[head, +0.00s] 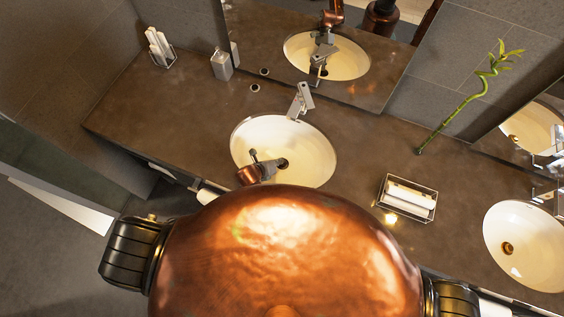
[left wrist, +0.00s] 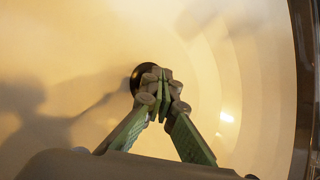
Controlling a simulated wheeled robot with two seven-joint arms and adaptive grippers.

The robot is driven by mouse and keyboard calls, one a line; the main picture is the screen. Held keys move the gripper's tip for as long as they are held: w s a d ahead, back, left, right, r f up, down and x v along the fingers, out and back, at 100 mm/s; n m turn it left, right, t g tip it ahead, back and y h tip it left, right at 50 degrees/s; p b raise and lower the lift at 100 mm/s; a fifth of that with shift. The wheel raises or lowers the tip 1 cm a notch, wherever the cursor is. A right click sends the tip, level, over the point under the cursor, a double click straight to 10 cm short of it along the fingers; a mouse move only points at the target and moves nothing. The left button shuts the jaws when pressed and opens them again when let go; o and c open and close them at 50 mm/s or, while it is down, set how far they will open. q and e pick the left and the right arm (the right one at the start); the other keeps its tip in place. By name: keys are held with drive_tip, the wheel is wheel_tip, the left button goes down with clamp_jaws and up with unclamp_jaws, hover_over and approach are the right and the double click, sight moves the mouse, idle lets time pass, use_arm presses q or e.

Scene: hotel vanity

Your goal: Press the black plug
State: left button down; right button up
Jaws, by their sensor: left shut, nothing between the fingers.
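The black plug (head: 283,163) sits at the bottom of the left white sink basin (head: 312,150). In the left wrist view the plug (left wrist: 142,72) is a dark round disc, partly hidden behind my fingertips. My left gripper (head: 273,166) reaches down into this basin from its front edge, with its tips at the plug. In the left wrist view the left gripper (left wrist: 161,82) is shut and empty, its fingertips over the right part of the plug. I cannot tell whether they touch it. My right gripper is not in view.
A grey faucet (head: 301,100) stands behind the basin. A soap dispenser (head: 221,65) and a holder with white rolls (head: 160,48) are at the back left. A wire tray of white rolls (head: 408,198) lies to the right, before a second sink (head: 525,240). A mirror (head: 375,75) backs the counter.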

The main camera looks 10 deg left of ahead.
use_arm(q)
drive_tip(key=shift+r, duration=0.35)
wheel_tip(320, 180, up, 6)
drive_tip(key=p, duration=0.6)
idle(2.0)
